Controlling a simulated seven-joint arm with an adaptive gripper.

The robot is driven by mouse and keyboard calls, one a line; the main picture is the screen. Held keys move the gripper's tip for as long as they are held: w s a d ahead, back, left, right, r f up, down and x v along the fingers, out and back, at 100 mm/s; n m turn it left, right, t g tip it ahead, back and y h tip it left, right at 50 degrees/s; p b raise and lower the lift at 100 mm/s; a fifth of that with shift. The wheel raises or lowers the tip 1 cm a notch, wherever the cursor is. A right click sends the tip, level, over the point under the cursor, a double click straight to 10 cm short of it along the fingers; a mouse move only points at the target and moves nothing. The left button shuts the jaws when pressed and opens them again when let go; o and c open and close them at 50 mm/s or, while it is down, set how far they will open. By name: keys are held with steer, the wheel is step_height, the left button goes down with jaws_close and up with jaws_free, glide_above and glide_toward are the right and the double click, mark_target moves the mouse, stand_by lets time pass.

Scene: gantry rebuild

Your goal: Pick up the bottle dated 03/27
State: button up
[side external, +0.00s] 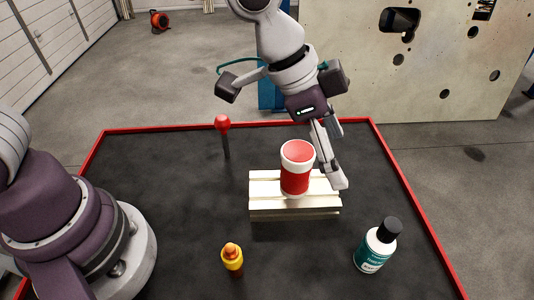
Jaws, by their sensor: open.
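A white and teal bottle (376,246) with a black cap stands at the front right. A small yellow and orange bottle (232,259) stands at the front middle. A red and white cylindrical container (296,170) stands upright on a pale slatted block (295,208). No date can be read on any of them, so I cannot tell which is dated 03/27. My gripper (336,172) is open and points down just right of the red and white container. I cannot tell whether it touches it. Nothing is seen held.
The dark table top has a raised red rim (405,195). A post with a red knob (222,124) stands at the back left. The table is clear between the post and the small yellow bottle. A large pale panel (430,85) stands behind the table.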

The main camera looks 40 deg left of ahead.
steer(key=m+g, duration=0.1)
steer(key=m, duration=0.1)
glide_toward(389, 244)
steer(key=f, duration=0.2)
steer(key=w+f, duration=0.1)
steer(key=shift+a+h, duration=0.35)
steer(key=shift+h, duration=0.05)
steer(key=x, duration=0.9)
steer(key=shift+w+d, duration=0.15)
steer(key=shift+d, duration=0.15)
steer(key=c, duration=1.3)
steer(key=shift+o, duration=0.2)
steer(key=shift+r, duration=0.15)
